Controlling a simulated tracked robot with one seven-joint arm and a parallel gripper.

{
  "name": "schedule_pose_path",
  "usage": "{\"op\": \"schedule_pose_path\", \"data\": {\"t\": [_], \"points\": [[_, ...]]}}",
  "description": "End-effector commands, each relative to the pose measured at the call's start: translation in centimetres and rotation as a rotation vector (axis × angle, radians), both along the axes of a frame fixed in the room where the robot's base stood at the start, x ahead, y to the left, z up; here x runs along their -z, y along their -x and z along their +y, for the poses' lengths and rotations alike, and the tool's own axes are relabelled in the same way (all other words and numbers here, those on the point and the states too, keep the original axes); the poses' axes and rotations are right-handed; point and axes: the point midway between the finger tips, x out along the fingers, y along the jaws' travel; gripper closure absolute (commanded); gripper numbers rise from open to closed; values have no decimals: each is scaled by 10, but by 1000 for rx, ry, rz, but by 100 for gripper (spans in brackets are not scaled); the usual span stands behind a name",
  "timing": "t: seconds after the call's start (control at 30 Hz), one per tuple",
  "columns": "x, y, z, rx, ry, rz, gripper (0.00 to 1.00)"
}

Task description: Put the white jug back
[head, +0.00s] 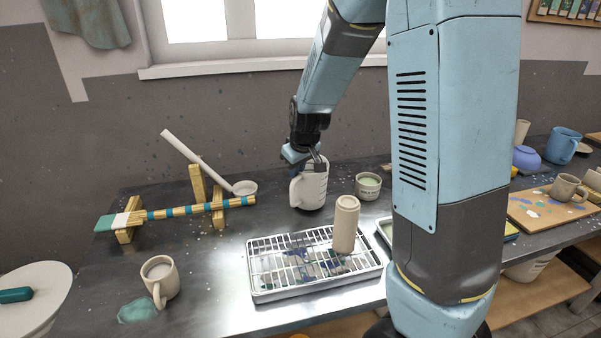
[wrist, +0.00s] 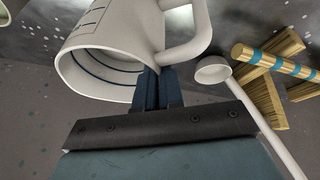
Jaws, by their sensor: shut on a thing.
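The white jug (head: 310,188) stands upright at the back of the metal table, near the wall, in the head view. It has measuring marks on its side and a handle on the left. My gripper (head: 316,163) is at its rim from above. In the wrist view my gripper (wrist: 157,90) is shut on the jug's wall beside the handle, and the white jug (wrist: 115,50) looks empty inside. I cannot tell for sure whether its base touches the table.
A wire rack tray (head: 257,283) bearing a beige cylinder (head: 346,224) lies in front. A small cup of green glaze (head: 368,186) is right of the jug. A white ladle (head: 243,188) and a wooden stand (head: 197,188) are left. A mug (head: 160,280) stands front left.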

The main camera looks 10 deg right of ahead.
Motion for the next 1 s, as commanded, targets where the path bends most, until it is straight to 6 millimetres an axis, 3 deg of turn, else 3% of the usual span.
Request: {"op": "schedule_pose_path", "data": {"t": [0.1,0.4,0.43,0.67,1.0], "points": [[9,0,-1,2,1,-1,100],[10,0,-1,1,0,-1,100],[11,0,-1,1,1,1,91],[11,0,-1,1,1,1,69],[8,1,-1,1,0,0,67]]}}
